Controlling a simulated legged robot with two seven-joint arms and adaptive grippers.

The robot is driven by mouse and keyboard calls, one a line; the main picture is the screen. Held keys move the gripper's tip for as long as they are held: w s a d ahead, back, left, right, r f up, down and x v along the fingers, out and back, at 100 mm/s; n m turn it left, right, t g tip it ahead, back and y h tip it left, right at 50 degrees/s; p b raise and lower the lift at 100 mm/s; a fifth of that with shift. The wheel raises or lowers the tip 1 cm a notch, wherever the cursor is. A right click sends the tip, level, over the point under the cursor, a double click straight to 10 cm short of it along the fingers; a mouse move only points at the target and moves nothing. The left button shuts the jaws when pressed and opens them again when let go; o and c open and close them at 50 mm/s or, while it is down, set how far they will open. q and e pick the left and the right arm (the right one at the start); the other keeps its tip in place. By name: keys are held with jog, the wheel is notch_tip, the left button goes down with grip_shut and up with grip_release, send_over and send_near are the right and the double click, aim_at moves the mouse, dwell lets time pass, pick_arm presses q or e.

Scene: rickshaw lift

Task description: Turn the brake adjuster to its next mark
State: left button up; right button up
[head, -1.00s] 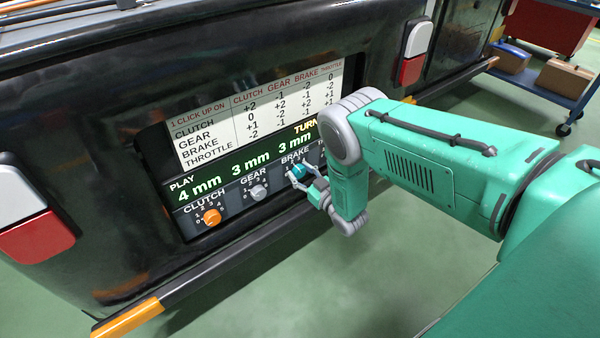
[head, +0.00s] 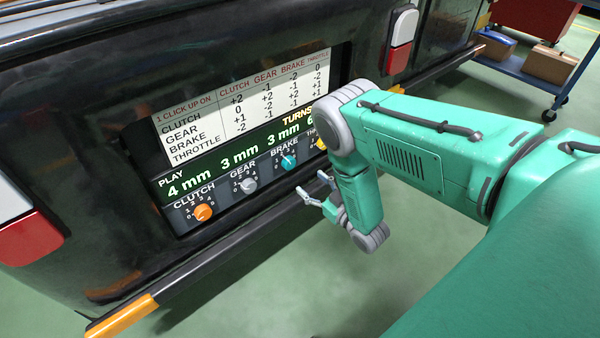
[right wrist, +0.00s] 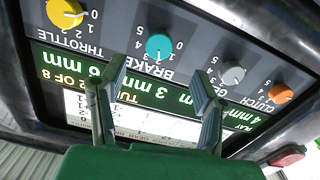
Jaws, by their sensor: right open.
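The brake adjuster is a teal round knob (head: 288,161) on the dark panel under the BRAKE label, with small numbers around it. It also shows, upside down, in the right wrist view (right wrist: 159,46), with a pale pointer line I cannot read surely. The play display (head: 245,157) above it shows 3 mm for brake. My right gripper (head: 312,188) is open and empty, a short way off the panel, below and right of the knob in the head view. In the right wrist view its fingers (right wrist: 156,80) stand apart, with the knob beyond them. My left gripper is out of view.
The orange clutch knob (head: 203,212), grey gear knob (head: 249,184) and yellow throttle knob (head: 321,143) share the panel. A printed click chart (head: 240,110) is above. A dark bumper ledge (head: 235,233) runs below. A blue cart (head: 530,75) with boxes stands at the back right.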

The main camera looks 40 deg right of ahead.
jog(key=shift+s+d, duration=0.15)
jog(key=shift+s, duration=1.1)
